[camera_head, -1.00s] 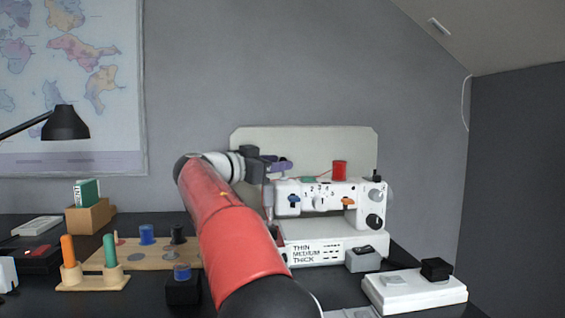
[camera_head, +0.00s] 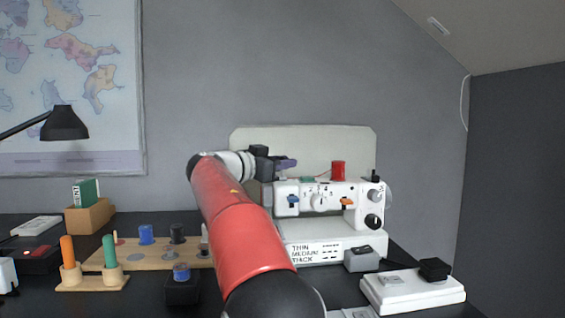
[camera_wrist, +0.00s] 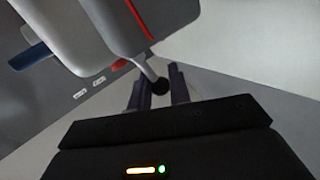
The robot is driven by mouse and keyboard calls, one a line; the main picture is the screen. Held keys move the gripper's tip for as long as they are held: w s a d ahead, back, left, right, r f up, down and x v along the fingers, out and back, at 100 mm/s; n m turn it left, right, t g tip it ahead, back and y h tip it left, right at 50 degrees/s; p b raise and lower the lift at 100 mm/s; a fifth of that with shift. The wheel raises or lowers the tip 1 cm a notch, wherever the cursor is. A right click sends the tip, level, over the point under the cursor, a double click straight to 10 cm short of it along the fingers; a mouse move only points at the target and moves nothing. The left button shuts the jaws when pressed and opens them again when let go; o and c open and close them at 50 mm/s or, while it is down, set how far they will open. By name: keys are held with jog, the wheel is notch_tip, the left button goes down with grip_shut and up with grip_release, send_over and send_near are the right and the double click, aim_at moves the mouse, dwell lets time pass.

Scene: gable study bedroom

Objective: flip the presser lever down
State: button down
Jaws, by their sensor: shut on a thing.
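The white sewing machine (camera_head: 330,192) stands on the dark desk, with the arm reaching to its left end. My gripper (camera_head: 286,163) is at the machine's upper left, its dark fingers just above the body's top in the head view. In the wrist view, a thin grey presser lever (camera_wrist: 147,70) sticks out from the machine body (camera_wrist: 95,30) and ends in a round black knob (camera_wrist: 160,87). The knob sits between my two fingers (camera_wrist: 159,84), which are shut on it. The lever is not clear in the head view.
A red spool (camera_head: 338,170) stands on the machine, with blue (camera_head: 293,199) and orange (camera_head: 347,202) levers on its front. A pale panel (camera_head: 310,140) is behind. A grey box (camera_head: 361,259) and white pedal-like block (camera_head: 400,290) lie right; a wooden peg board (camera_head: 150,255) lies left.

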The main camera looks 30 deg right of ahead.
jog(key=p, duration=0.1)
jog(key=n+y+p, duration=0.1)
jog(key=shift+w+d+r+n+p, duration=0.1)
jog(key=shift+w+r+n+p, duration=0.2)
jog(key=shift+w+r+p, duration=0.05)
jog(key=shift+w+d+f+n+y+p, duration=0.1)
jog(key=shift+w+n+y+p, duration=0.2)
jog(key=shift+p, duration=0.45)
jog(key=shift+d+f+n+g+y+p, duration=0.1)
jog(key=shift+f+n+g+y+p, duration=0.25)
jog(key=shift+n+p, duration=0.35)
jog(key=shift+w+f, duration=0.1)
jog(key=shift+f, duration=0.15)
jog(key=c, duration=1.3)
grip_release()
